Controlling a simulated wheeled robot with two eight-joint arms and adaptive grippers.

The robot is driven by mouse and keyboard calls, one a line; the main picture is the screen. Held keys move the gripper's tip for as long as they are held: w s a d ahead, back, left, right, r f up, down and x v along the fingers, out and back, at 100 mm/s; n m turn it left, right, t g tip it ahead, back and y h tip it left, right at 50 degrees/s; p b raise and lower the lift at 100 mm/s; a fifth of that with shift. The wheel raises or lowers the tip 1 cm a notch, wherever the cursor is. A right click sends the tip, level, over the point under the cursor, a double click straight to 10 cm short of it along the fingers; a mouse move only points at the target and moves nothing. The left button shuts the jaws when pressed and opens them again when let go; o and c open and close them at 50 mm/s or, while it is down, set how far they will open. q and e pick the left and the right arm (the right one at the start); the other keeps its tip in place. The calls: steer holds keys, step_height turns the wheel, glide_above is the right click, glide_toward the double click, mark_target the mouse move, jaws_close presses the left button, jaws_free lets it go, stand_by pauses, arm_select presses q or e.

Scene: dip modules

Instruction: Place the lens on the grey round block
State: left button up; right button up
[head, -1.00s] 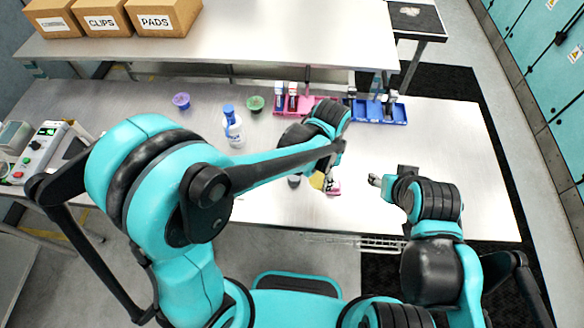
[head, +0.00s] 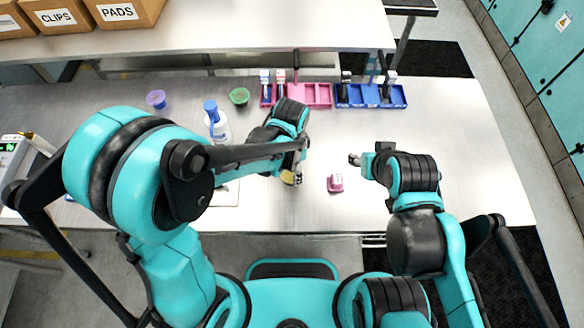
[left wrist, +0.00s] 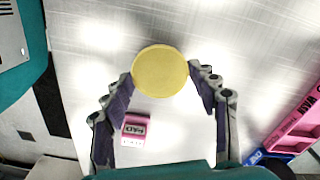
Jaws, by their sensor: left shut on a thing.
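The lens is a yellow round disc (left wrist: 160,70) between my left fingertips in the left wrist view. In the head view only a small yellow part of it (head: 288,178) shows beside the fingers. My left gripper (head: 297,180) is shut on it, low over the front middle of the table. The grey round block cannot be made out in either view now; my left arm and the lens cover part of the table. My right gripper (head: 355,159) hangs over the table at the right, and its finger opening is too small to judge.
A pink box (head: 335,183) lies right of my left gripper. A white bottle with a blue cap (head: 217,124), a purple cup (head: 156,99) and a green cup (head: 239,97) stand farther back. Pink (head: 318,95) and blue (head: 355,96) bins line the back. The right table area is clear.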

arm_select(q)
steer(key=shift+s+a, duration=0.15)
steer(key=shift+f+b, duration=0.15)
steer(key=shift+b, duration=0.15)
steer(key=o, duration=1)
steer(key=shift+c, duration=0.2)
